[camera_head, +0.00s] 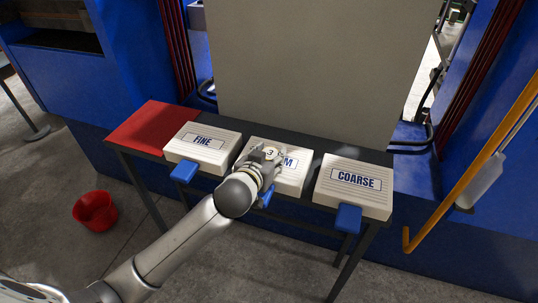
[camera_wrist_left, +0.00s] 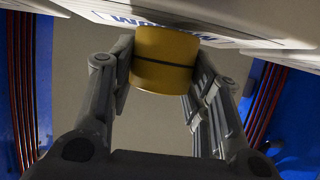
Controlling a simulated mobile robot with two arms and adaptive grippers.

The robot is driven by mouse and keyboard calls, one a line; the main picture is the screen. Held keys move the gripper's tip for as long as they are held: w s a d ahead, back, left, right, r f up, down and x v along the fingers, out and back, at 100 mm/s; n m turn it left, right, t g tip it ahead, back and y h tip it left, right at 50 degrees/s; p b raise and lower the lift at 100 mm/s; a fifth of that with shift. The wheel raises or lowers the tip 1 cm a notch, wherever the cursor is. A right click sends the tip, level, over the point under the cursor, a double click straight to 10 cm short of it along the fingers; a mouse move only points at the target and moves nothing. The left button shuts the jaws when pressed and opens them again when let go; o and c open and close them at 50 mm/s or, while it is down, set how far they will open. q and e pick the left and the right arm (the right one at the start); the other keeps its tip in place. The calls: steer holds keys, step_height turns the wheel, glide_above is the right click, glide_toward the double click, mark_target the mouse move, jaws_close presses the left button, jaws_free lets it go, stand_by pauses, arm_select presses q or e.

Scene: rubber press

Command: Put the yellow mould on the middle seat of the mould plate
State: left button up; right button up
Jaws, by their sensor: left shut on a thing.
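The yellow mould (camera_wrist_left: 163,60) is a short cylinder with a dark band around its side. It sits between the two fingers of my left gripper (camera_wrist_left: 165,75), which is shut on it. The gripper hides part of that block's label. I cannot make out a mould plate or its seats. My right gripper is not in view.
The FINE block (camera_head: 203,147) and the COARSE block (camera_head: 354,186) flank the middle one on a dark table (camera_head: 318,147). Blue tabs (camera_head: 348,218) stick out at the front. A red panel (camera_head: 152,126) lies at left. A grey upright panel (camera_head: 315,70) stands behind.

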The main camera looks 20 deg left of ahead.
arm_select(q)
steer(key=shift+f, duration=0.4)
steer(key=o, duration=1.1)
steer(key=shift+o, duration=0.2)
